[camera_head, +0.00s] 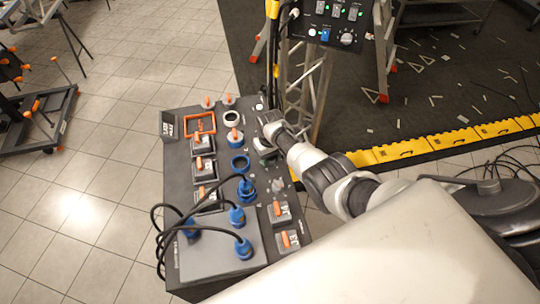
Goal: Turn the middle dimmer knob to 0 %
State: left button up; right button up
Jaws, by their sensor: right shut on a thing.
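A grey control box (178,178) with switches and sockets stands left of centre in the head view. My right gripper (267,139) reaches in from the right over the box's right edge, in the upper half of its top. It is shut on what seems to be the middle dimmer knob, which the fingers and wrist hide. The knob's pointer and scale cannot be read. My left gripper is not in view.
Orange-handled switches (203,167) and blue plugs (244,250) with black cables crowd the box top. A second panel (325,22) with green lights stands on a truss behind. A yellow edge strip (435,143) borders a dark, littered floor. Tiles at left are mostly clear.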

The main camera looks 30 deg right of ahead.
jog(key=n, duration=0.5)
jog(key=shift+n, duration=0.3)
jog(key=n, duration=0.5)
jog(key=n+b, duration=0.1)
jog(key=n, duration=0.4)
jog(key=shift+n, duration=0.4)
jog(key=shift+n+b, duration=0.35)
jog(key=shift+n, duration=1.85)
jog(key=o, duration=0.9)
